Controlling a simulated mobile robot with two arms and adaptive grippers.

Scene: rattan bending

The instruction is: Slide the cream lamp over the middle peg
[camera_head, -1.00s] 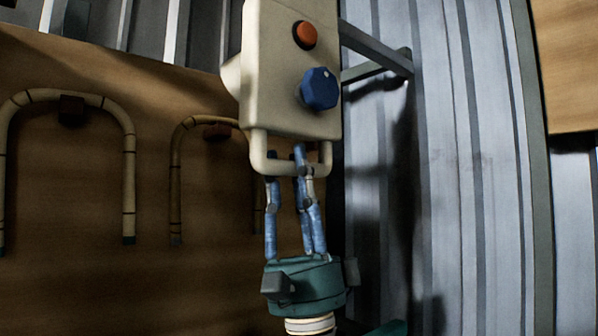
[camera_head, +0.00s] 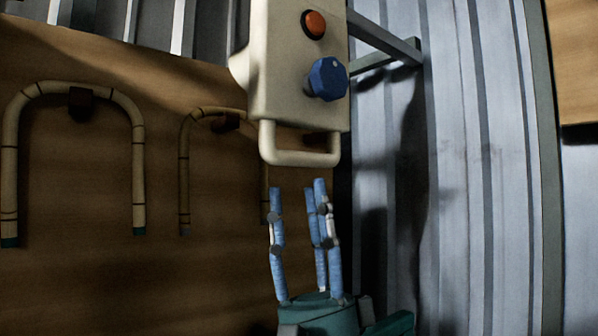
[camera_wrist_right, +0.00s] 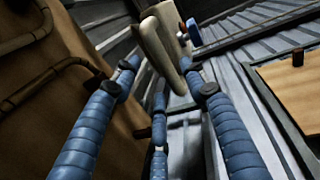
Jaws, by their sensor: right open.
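The cream lamp (camera_head: 281,75) is a box-shaped body with an orange button, a blue knob and a loop handle (camera_head: 300,158) at its lower end. It stands out at the top middle of the head view, in front of the wooden board's edge. Its handle shows ahead of the fingers in the right wrist view (camera_wrist_right: 160,42). My right gripper (camera_head: 298,188) has its blue fingers spread just below the handle, apart from it and empty. What holds the lamp up is hidden behind it. Which peg is the middle one, I cannot tell. My left gripper is not in view.
Bent rattan hoops (camera_head: 138,165) hang on the brown board (camera_head: 90,280) at the left, over dark peg blocks (camera_head: 80,103). Grey metal bars (camera_head: 385,42) stick out right of the lamp. Corrugated metal (camera_head: 460,200) lies to the right.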

